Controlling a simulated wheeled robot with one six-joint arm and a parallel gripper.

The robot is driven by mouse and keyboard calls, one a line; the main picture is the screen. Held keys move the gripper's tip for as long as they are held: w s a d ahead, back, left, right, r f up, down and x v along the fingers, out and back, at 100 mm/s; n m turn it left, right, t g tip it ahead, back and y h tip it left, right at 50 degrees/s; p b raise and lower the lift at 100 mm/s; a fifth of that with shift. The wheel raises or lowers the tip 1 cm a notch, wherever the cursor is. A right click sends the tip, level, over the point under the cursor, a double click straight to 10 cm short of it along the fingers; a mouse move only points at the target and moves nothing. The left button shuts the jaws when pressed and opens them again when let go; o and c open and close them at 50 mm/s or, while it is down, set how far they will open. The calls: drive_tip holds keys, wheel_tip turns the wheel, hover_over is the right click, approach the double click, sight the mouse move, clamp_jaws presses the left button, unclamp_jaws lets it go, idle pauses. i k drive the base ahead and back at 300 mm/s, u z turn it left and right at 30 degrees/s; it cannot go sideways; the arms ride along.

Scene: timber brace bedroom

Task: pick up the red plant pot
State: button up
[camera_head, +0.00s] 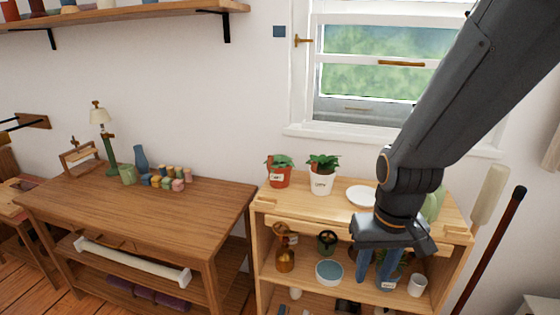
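The red plant pot (279,179) stands upright on the left end of the shelf unit's wooden top, with a green leafy plant and a small pale label. My gripper (375,284) hangs in front of the right half of the shelf unit, to the right of the red pot and lower in the picture. Its two bluish fingers point down, spread apart, and I see nothing held between them. The gripper hides part of the top and of the shelf behind it.
A white plant pot (321,184) stands close to the right of the red one, then a white plate (361,196). A green object (434,204) is partly hidden behind my arm. A wooden table (140,212) stands left. The window sill (340,134) is above the unit.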

sight(279, 167)
drive_tip(key=u, duration=0.05)
drive_tip(key=k, duration=0.5)
drive_tip(key=u, duration=1.7)
drive_tip(key=i, duration=1.4)
drive_tip(key=z, duration=2.85)
drive_tip(key=i, duration=0.5)
drive_tip(key=u, duration=0.1)
